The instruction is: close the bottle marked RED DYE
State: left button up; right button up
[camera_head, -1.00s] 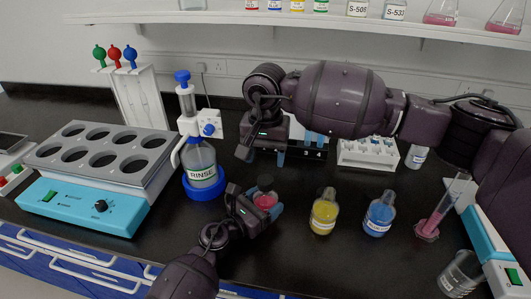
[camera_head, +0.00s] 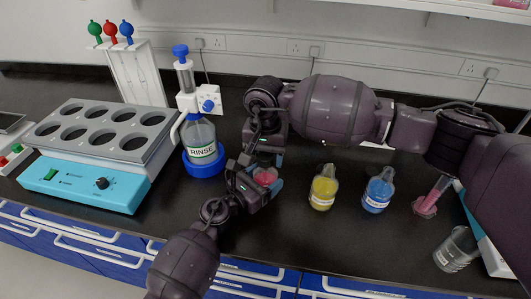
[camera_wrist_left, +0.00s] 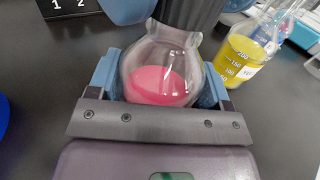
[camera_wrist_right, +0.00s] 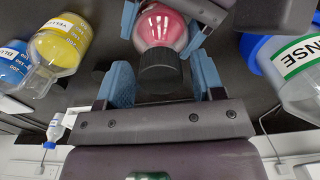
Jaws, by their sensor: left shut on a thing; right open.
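The bottle of red liquid (camera_head: 265,176) stands right of the rinse bottle. My left gripper (camera_wrist_left: 160,88) is shut on its round body, one finger on each side. Its label cannot be read. A black cap (camera_wrist_right: 160,70) sits at the bottle's mouth in the right wrist view; whether it is tight cannot be told. My right gripper (camera_wrist_right: 161,88) is open, with its fingers apart on either side of the cap, not visibly touching it. In the head view the right gripper hides the cap.
The blue-based rinse bottle (camera_head: 202,148) stands close on the left. A yellow bottle (camera_head: 323,190) and a blue bottle (camera_head: 378,192) stand to the right. A heating block (camera_head: 85,187) is far left.

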jog(key=c, duration=1)
